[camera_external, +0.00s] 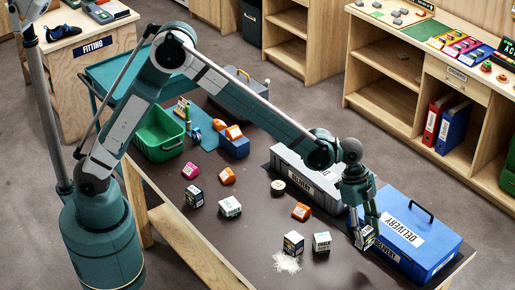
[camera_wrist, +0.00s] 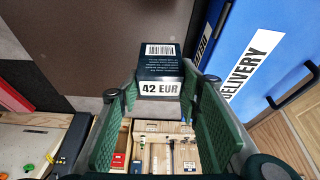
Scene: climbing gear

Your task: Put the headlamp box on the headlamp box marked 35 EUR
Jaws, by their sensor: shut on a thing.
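My gripper (camera_external: 364,236) is shut on a small dark box (camera_external: 367,238), beside the blue delivery case near the table's right end. In the wrist view the held box (camera_wrist: 160,60) sits between the green fingers, with a barcode and a "42 EUR" label facing the camera. Two similar dark-and-white boxes stand on the table: one at the left (camera_external: 194,196) and one at the front (camera_external: 293,244), beside white powder. Their price marks are too small to read, so I cannot tell which is marked 35 EUR.
The blue delivery case (camera_external: 418,228) and a grey case (camera_external: 300,180) flank my gripper. White boxes (camera_external: 230,207) (camera_external: 321,242), an orange box (camera_external: 301,212) and white powder (camera_external: 287,263) are on the table. A green bin (camera_external: 160,135) stands at back left. The front-left tabletop is clear.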

